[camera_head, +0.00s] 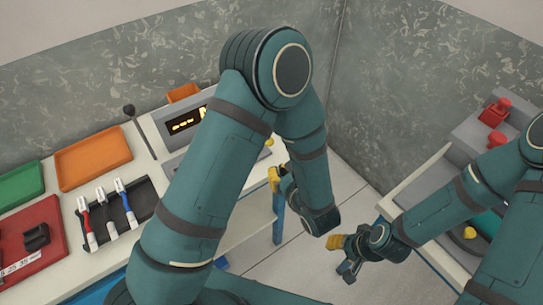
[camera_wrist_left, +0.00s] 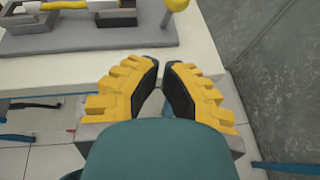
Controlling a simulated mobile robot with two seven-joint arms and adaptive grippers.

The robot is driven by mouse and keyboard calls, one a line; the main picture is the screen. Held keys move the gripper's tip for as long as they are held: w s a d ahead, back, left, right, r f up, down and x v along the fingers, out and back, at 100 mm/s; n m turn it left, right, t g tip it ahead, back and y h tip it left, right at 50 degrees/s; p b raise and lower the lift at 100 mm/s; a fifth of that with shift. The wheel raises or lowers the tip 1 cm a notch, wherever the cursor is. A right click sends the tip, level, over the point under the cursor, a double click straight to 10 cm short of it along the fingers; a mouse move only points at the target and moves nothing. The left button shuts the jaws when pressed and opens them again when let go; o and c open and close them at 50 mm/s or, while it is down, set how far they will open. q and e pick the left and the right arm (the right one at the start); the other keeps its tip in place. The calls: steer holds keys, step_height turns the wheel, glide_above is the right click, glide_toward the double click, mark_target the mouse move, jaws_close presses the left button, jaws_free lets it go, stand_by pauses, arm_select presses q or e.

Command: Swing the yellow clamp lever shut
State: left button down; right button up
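The clamp fixture shows in the left wrist view as a grey plate (camera_wrist_left: 120,40) on the white table, with a bar with yellow parts (camera_wrist_left: 65,5) across it. A yellow ball-ended lever (camera_wrist_left: 177,5) stands up at the plate's right end, its top cut by the frame edge. In the head view a small yellow knob (camera_head: 269,142) shows beside my arm, which hides most of the fixture. My left gripper (camera_wrist_left: 161,62) points at the table edge, short of the plate, fingertips close together with nothing between them. My right gripper (camera_head: 347,254) hangs near the right-hand table, apart from the fixture.
The left table holds green (camera_head: 20,184) and orange (camera_head: 93,160) trays, a red tray (camera_head: 30,252), a dark holder with several cable-like tools (camera_head: 135,200), and a display box (camera_head: 183,122). Red buttons (camera_head: 495,112) stand at right. Floor (camera_head: 345,185) lies clear between the tables.

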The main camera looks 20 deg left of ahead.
arm_select(q)
steer(key=shift+w+a+r, duration=0.25)
steer(key=shift+w+a, duration=0.6)
steer(key=shift+w, duration=0.15)
steer(key=shift+w+a+r, duration=0.2)
steer(key=shift+w+a, duration=0.65)
steer(key=shift+w, duration=0.1)
steer(key=shift+r, duration=0.15)
arm_select(e)
steer(key=shift+a+r, duration=0.1)
arm_select(q)
steer(key=shift+r, duration=0.1)
steer(key=shift+w+a+h+p, duration=0.1)
steer(key=shift+a+h+p, duration=0.1)
steer(key=shift+h+p, duration=0.15)
steer(key=shift+r, duration=0.15)
arm_select(e)
steer(key=shift+a+r, duration=0.3)
steer(key=shift+a, duration=0.4)
arm_select(q)
steer(key=shift+w, duration=0.1)
arm_select(e)
steer(key=shift+a, duration=0.1)
